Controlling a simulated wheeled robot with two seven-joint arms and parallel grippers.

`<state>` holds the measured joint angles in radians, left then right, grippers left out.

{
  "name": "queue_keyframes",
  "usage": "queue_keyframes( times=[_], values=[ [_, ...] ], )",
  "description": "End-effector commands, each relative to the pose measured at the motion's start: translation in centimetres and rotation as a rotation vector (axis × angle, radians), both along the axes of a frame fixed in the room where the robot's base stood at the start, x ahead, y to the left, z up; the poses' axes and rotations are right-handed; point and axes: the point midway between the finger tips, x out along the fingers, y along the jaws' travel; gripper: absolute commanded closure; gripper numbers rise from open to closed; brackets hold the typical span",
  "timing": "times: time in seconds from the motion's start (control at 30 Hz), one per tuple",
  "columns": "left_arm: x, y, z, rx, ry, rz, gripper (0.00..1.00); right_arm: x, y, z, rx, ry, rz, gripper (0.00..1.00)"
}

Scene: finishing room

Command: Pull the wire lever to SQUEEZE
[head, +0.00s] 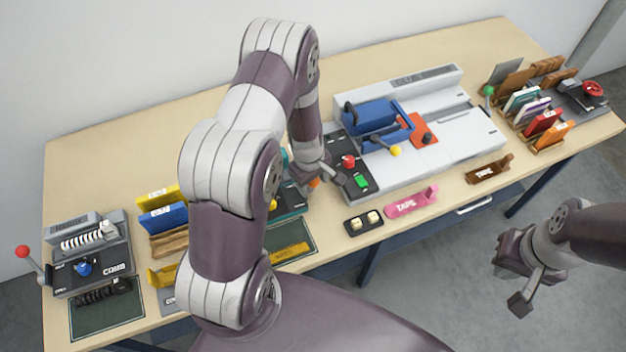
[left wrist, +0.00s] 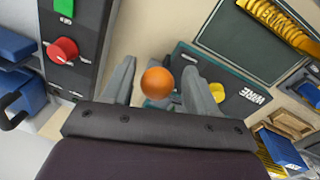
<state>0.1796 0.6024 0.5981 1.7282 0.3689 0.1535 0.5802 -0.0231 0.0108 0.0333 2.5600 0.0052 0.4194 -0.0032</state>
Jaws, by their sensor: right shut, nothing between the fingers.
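The teal WIRE machine (left wrist: 232,78) is in the left wrist view, its label readable. In the head view it is mostly hidden behind my left arm; part of its dark panel (head: 290,214) shows. The lever's orange ball knob (left wrist: 157,83) sits between the two grey fingers of my left gripper (left wrist: 158,90). There is a gap on each side of the ball, so the gripper is open around it. The knob (head: 314,183) also shows beside my left gripper (head: 325,178) in the head view. No SQUEEZE mark is readable. My right gripper (head: 520,302) is shut and empty over the floor.
The grey machine (head: 455,125) with red button (head: 348,161) and green button (head: 361,182) stands close right of my left gripper. A COMB machine (head: 95,262) is at the far left. A pink TAPE block (head: 411,204) lies at the front edge.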

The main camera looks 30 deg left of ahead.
Motion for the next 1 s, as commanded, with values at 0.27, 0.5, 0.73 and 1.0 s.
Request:
queue_keyframes(
  times=[0.27, 0.5, 0.73, 1.0],
  values=[
    [0.0, 0.2, 3.2, 0.001, -0.008, 0.0, 0.42, 0.0, 0.0, 0.2, 0.0, 0.0, 0.0, 1.0],
    [-0.6, 0.5, 9.3, 0.001, -0.007, 0.001, 0.42, 0.0, 0.0, -0.6, 0.0, 0.0, 0.0, 1.0],
    [-1.0, 0.6, 12.4, 0.0, -0.001, 0.0, 0.42, 0.0, 0.0, -1.0, 0.0, 0.0, 0.0, 1.0],
    [-1.0, 0.6, 12.7, 0.0, 0.0, 0.0, 0.42, 0.0, 0.0, -0.9, 0.0, 0.0, 0.0, 1.0]
  ],
)
